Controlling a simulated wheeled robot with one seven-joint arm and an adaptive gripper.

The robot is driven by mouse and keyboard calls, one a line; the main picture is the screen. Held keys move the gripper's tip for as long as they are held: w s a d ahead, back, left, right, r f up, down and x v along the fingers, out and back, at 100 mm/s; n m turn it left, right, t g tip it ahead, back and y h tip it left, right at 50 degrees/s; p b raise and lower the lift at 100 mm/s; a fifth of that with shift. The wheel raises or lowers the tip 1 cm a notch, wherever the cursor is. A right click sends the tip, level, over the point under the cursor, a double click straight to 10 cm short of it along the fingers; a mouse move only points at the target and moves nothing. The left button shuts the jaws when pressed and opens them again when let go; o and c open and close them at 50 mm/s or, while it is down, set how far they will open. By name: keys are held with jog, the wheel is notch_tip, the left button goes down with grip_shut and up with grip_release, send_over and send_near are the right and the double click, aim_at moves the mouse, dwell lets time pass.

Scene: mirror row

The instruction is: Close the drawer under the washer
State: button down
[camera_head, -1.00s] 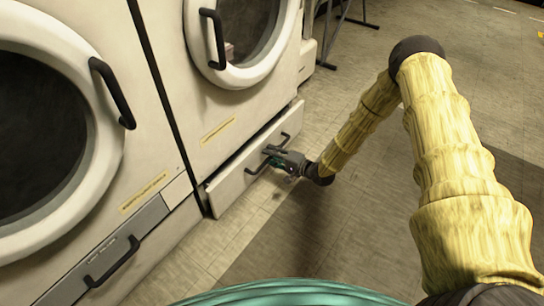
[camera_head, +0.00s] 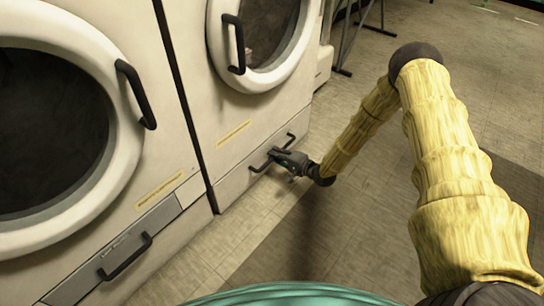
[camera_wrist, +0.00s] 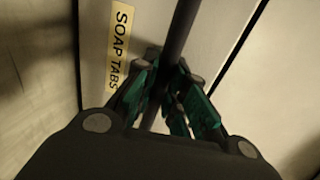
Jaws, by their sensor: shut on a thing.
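The drawer (camera_head: 236,186) under the right-hand washer (camera_head: 232,117) has a pale front that looks about flush with the washer's base. My gripper (camera_head: 278,157) is at the drawer's dark bar handle (camera_head: 291,138). In the wrist view the fingers (camera_wrist: 168,95) are shut around the handle bar (camera_wrist: 181,35). A yellow label reading "SOAP TABS" (camera_wrist: 121,45) shows beside the bar there. The gripper hides the middle of the handle in the head view.
A second washer (camera_head: 140,100) stands to the left, with its own drawer (camera_head: 110,255) and dark handle (camera_head: 125,257). Dark metal legs (camera_head: 352,35) stand at the back. The tiled floor (camera_head: 245,235) before the washers is clear.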

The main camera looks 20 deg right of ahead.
jog(key=shift+w, duration=0.15)
jog(key=c, duration=1.5)
grip_release()
jog(key=shift+a, duration=0.15)
jog(key=shift+o, duration=0.2)
jog(key=shift+d, duration=0.2)
jog(key=v, duration=1.2)
